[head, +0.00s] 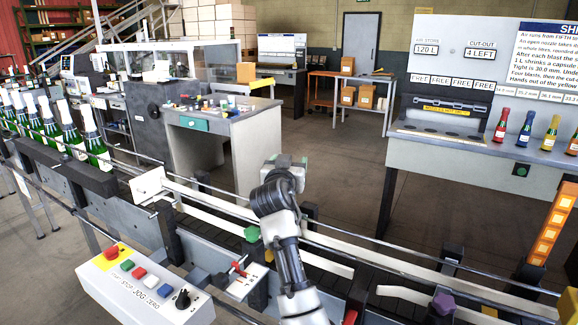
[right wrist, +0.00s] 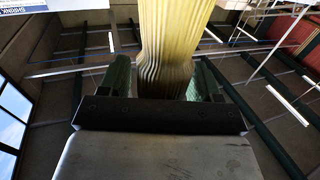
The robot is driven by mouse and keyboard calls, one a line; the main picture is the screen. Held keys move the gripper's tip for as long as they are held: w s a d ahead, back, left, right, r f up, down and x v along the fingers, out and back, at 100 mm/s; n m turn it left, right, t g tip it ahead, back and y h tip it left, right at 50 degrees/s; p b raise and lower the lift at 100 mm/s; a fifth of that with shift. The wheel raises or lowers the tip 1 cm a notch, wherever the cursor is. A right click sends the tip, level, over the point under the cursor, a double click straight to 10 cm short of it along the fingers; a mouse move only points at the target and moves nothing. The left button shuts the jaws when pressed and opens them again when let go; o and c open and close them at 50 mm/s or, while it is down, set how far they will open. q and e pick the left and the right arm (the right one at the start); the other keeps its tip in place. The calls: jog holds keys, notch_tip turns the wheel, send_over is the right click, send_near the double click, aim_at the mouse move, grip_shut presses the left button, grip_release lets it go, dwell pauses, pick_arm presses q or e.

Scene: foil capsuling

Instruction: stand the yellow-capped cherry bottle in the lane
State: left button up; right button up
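In the right wrist view a pleated yellow foil cap (right wrist: 175,40), narrowing to a waist, stands between the two fingers of my right gripper (right wrist: 165,85), which look shut on it. The glass of this bottle is not clearly visible. In the head view my right arm reaches in from the bottom middle over the conveyor; its gripper end (head: 282,172) faces away, hiding the fingers and the bottle. The lane between pale guide rails (head: 390,262) runs across the front, partly hidden by my arm. My left gripper is not in view.
Green bottles with white tops (head: 93,135) stand in a row at the left. A button box (head: 145,285) is at front left. A grey bench (head: 230,120) stands behind the conveyor. Sample bottles, one yellow (head: 550,133), stand on the right station's shelf.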

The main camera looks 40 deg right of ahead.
jog(key=shift+o, duration=0.2)
jog(key=shift+f, duration=0.3)
jog(key=shift+s+a, duration=0.25)
jog(key=shift+a, duration=0.05)
jog(key=b+v, duration=0.3)
jog(key=v, duration=0.7)
jog(key=shift+r, duration=0.2)
jog(key=shift+a+f, duration=0.1)
